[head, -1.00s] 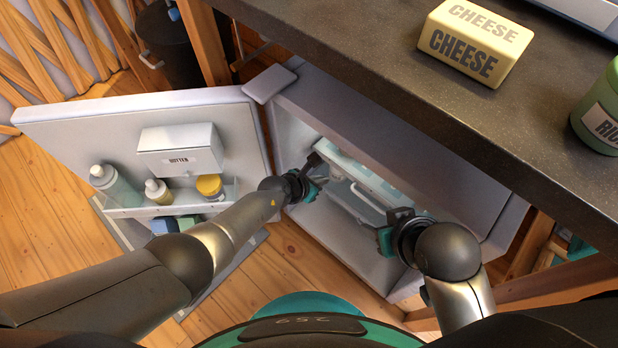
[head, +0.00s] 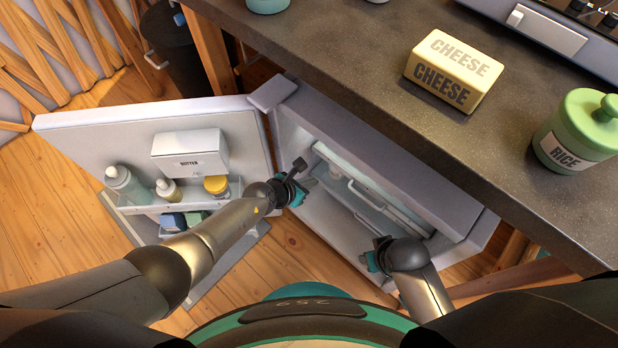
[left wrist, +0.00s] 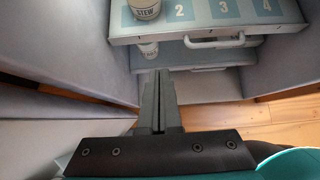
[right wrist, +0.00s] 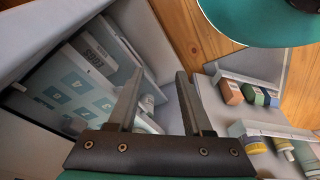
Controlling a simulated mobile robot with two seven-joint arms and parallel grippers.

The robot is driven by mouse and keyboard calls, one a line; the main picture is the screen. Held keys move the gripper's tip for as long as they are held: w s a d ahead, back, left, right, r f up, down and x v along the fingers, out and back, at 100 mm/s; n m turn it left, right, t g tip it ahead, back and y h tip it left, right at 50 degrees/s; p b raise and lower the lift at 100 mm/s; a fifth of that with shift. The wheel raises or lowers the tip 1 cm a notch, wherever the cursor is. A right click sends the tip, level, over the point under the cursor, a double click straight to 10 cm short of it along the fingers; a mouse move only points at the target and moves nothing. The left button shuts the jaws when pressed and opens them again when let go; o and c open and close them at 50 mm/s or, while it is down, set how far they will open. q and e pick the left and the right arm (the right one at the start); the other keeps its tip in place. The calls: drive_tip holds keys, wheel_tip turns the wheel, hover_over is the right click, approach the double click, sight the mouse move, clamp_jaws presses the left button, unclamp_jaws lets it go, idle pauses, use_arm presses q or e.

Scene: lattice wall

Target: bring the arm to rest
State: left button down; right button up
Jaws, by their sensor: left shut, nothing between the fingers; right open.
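The left gripper (head: 303,174) is shut and empty at the fridge opening, near the door's hinge side; its closed fingers also show in the left wrist view (left wrist: 158,80). The right gripper (head: 371,257) is at the lower edge of the opening; the right wrist view shows its fingers spread and nothing between them (right wrist: 157,78). The open fridge (head: 345,130) has numbered shelves with handles inside. A stew can (left wrist: 145,8) stands on the upper shelf, left of the number 2. Neither gripper visibly holds anything.
The fridge door (head: 90,140) stands open to the left, carrying bottles, a yellow-lidded jar (head: 217,186) and a white box (head: 190,154). The counter (head: 340,60) overhangs the fridge, with a cheese block (head: 454,72) and a rice jar (head: 575,130) on it. Wooden floor shows below the door.

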use_arm(q)
drive_tip(key=shift+s+a+r, duration=0.1)
use_arm(e)
drive_tip(key=shift+s+f, duration=0.2)
drive_tip(key=shift+f, duration=0.1)
use_arm(q)
drive_tip(key=s+a+f+n+t+y+p, duration=0.15)
drive_tip(key=s+a+n, duration=0.45)
drive_tip(key=n, duration=0.6)
drive_tip(key=s+a+f+n+g+y+p, duration=0.1)
drive_tip(key=s+a+f+n+y+p, duration=0.2)
drive_tip(key=a+n, duration=0.65)
drive_tip(key=s+a+f+n+g+y+p, duration=0.1)
drive_tip(key=s+a+n, duration=0.4)
drive_tip(key=s+n, duration=0.5)
drive_tip(key=s+a+f+n+g+y+p, duration=0.1)
drive_tip(key=s+a+f+n+g+p, duration=0.1)
drive_tip(key=s+n, duration=0.9)
drive_tip(key=s+a+g, duration=0.1)
drive_tip(key=a, duration=0.1)
drive_tip(key=shift+s+a+g+p, duration=0.15)
drive_tip(key=shift+a+g+p, duration=0.2)
drive_tip(key=shift+a, duration=0.05)
use_arm(e)
drive_tip(key=s+d+f, duration=0.7)
drive_tip(key=s+f, duration=0.1)
drive_tip(key=s, duration=0.3)
drive_tip(key=shift+d+f+h, duration=0.15)
drive_tip(key=shift+d+h, duration=0.15)
drive_tip(key=shift+h, duration=0.1)
